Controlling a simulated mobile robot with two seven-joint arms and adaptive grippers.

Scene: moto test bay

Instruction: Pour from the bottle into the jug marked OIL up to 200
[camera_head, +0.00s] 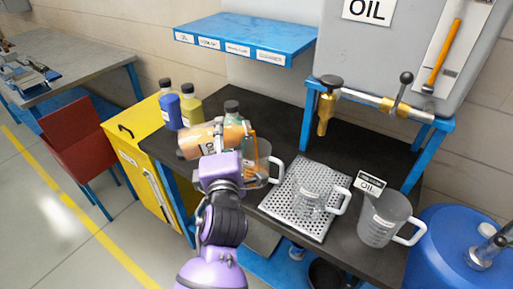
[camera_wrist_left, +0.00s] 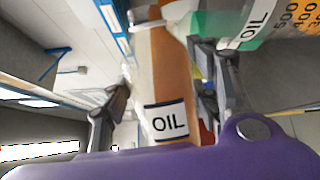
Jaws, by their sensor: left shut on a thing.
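My left gripper (camera_head: 222,140) is shut on the bottle (camera_head: 194,143), which is tipped nearly flat, its neck end to the right. The bottle holds orange-brown liquid and shows a white OIL label (camera_wrist_left: 169,122) in the left wrist view. A clear jug (camera_head: 263,176) with a white handle stands on the dark bench below the neck. An orange streak shows between neck and jug. In the left wrist view a jug wall (camera_wrist_left: 285,22) bears OIL and marks 500, 400 and 300. The liquid level cannot be read; my gripper partly hides the jug. My right gripper is out of view.
An empty clear jug (camera_head: 312,194) stands on the perforated tray (camera_head: 297,222). Another jug (camera_head: 379,228) stands to its right beside an OIL card (camera_head: 369,184). Blue (camera_head: 171,110), yellow (camera_head: 191,107) and green (camera_head: 232,112) bottles stand behind my gripper. A brass tap (camera_head: 326,110) overhangs the bench.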

